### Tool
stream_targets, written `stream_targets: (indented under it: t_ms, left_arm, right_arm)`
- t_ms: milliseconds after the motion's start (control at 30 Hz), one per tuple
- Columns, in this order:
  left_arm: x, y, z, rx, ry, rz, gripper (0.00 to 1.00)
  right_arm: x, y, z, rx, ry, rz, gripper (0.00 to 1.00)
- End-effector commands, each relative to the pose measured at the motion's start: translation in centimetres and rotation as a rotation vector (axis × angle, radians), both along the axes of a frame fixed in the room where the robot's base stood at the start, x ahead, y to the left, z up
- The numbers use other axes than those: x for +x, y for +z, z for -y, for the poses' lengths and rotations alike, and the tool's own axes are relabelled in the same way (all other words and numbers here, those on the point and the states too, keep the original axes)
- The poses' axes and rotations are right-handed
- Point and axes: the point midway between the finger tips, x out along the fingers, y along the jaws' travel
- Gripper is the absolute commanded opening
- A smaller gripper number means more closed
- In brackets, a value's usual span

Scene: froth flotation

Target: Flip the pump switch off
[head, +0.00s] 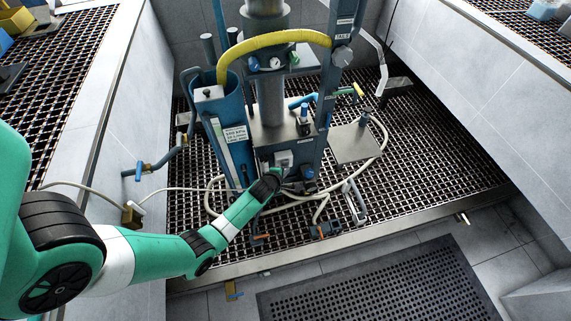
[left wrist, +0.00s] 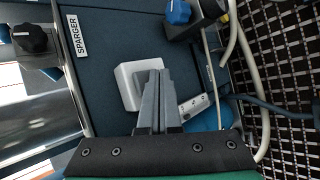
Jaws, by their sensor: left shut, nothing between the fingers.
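The pump switch looks to be the pale box (left wrist: 127,88) on the dark blue panel in the left wrist view. It also shows as a small light box (head: 284,158) low on the rig in the head view. My left gripper (left wrist: 155,75) is shut and empty, its fingertips in front of the box and hiding part of it. Whether they touch it, and how the switch is set, I cannot tell. In the head view the left gripper (head: 277,174) reaches the rig's base from the lower left. My right gripper does not show.
A black knob (left wrist: 31,38) by the SPARGER label (left wrist: 76,36) and a blue knob (left wrist: 178,12) sit near the box. Pale hoses (head: 372,160) loop over the metal grating (head: 440,150). A blue tank (head: 232,110) and a flat plate (head: 350,144) flank the column.

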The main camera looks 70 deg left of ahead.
Motion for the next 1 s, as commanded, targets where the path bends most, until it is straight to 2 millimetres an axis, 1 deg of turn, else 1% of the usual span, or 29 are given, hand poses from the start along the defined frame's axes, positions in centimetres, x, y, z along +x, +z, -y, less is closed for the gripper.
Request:
stream_targets:
  t_ms: [200, 600, 700, 1000]
  left_arm:
    - [0.0, 0.0, 0.4, -0.001, -0.002, -0.001, 0.0]
    - [-0.5, 0.6, 4.2, -0.002, -0.003, -0.002, 0.0]
    - [-0.5, 0.8, 4.8, 0.0, -0.002, 0.001, 0.0]
    - [-0.6, 0.7, 4.9, -0.001, 0.0, -0.001, 0.0]
  right_arm:
    - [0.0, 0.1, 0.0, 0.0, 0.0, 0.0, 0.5]
    - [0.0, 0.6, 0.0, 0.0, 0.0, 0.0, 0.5]
    - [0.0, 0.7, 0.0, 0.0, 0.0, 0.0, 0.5]
    - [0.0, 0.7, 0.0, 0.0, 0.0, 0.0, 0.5]
